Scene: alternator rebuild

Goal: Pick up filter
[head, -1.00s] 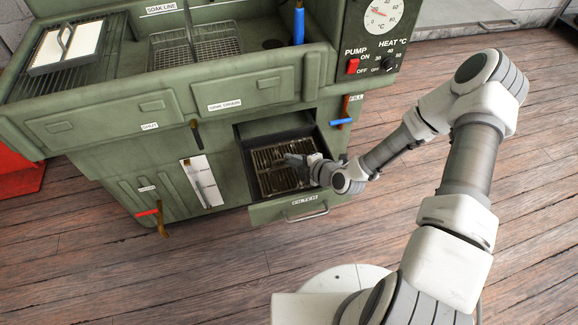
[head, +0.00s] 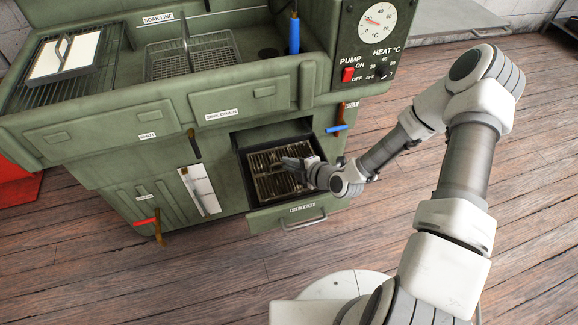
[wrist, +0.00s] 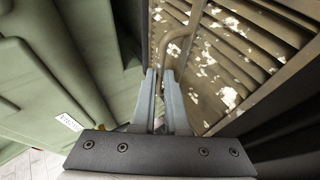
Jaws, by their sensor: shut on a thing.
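The filter (head: 268,185) is a dirty brown ribbed panel in a metal frame, in the open drawer (head: 285,212) of the green machine. In the wrist view the filter (wrist: 235,50) shows pale flakes on its slats and a bent wire handle (wrist: 180,45). My gripper (head: 290,163) reaches into the drawer from the right, over the filter. In the wrist view my gripper's fingers (wrist: 160,75) are closed together at the handle and shut on it. The point of contact is partly hidden by the fingers. I cannot tell whether the filter is clear of the drawer floor.
The green machine (head: 110,165) stands around the drawer, with its sink and wire basket (head: 190,57) above. A blue-handled lever (head: 336,129) sticks out right of the drawer opening. The wooden floor (head: 120,285) in front is clear.

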